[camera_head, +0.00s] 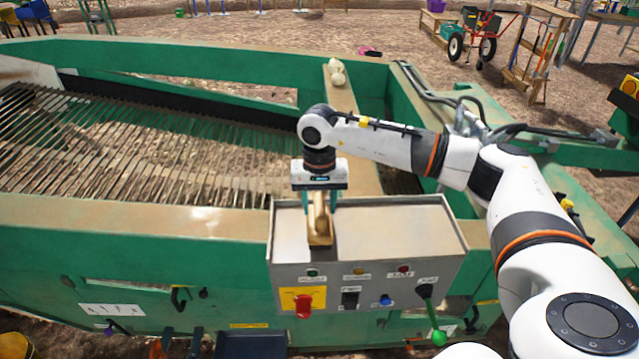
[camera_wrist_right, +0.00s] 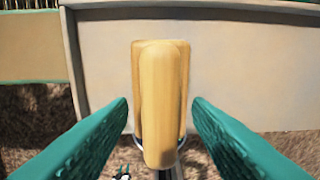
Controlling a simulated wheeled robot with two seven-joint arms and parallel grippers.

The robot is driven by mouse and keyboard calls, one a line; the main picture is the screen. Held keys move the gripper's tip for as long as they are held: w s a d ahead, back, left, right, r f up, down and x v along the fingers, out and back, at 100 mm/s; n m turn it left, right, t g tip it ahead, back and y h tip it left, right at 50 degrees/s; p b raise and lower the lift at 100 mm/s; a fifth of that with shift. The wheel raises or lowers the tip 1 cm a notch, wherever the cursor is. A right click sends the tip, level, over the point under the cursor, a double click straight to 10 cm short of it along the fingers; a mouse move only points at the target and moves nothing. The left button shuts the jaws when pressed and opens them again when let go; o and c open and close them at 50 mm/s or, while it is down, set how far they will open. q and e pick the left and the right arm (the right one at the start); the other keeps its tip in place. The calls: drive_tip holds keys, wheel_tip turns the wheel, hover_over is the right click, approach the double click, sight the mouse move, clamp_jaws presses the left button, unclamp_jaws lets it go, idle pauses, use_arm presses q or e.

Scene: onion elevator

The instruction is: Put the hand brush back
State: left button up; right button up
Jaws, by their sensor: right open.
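The hand brush, seen as a tan wooden piece (camera_head: 320,230), is at the top of the grey control box (camera_head: 430,235), overlapping its front edge. In the right wrist view the wooden piece (camera_wrist_right: 160,95) points toward the camera, and its bristles cannot be made out. My right gripper (camera_head: 320,203) is directly above it, pointing down. Its two green fingers (camera_wrist_right: 158,112) are open, one on each side of the wood, with a visible gap on both sides. My left gripper is not in view.
The box front carries a red rotary switch (camera_head: 303,306), small buttons and a green-knobbed lever (camera_head: 438,337). The green machine frame (camera_head: 130,235) and slatted conveyor (camera_head: 130,150) lie left and behind. Onions (camera_head: 337,75) rest on a beam behind my right arm.

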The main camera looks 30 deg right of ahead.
wheel_tip(320, 180, up, 11)
drive_tip(key=b, duration=0.4)
drive_tip(key=shift+r, duration=0.2)
